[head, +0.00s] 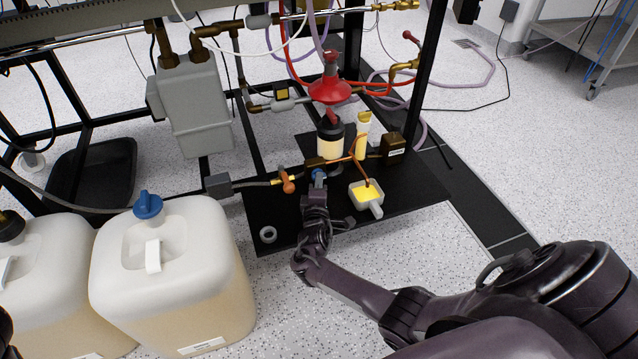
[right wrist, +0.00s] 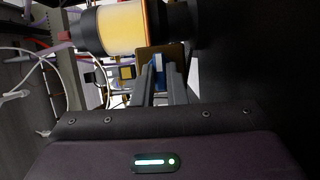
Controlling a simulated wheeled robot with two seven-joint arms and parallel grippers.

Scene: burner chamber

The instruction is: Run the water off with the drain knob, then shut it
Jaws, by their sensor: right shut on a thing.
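The drain knob (head: 319,175) is small and blue, low on the pipework under a clear bowl (head: 330,143) with pale yellow content. My right gripper (head: 317,192) reaches it from the front and is shut on it. In the right wrist view the two fingers (right wrist: 161,88) close on the blue knob (right wrist: 158,63), which shows only in part between them. The bowl (right wrist: 122,27) fills the upper left there. A small white cup (head: 367,196) with yellow liquid stands right of the gripper, below a copper tube. Whether liquid is running cannot be told.
An orange-handled valve (head: 287,184) sits just left of the knob. A loose grey ring (head: 268,234) lies on the black mat (head: 410,195). Large white canisters (head: 165,275) stand at the left. A red funnel-shaped part (head: 330,90) is above. Open floor lies at the right.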

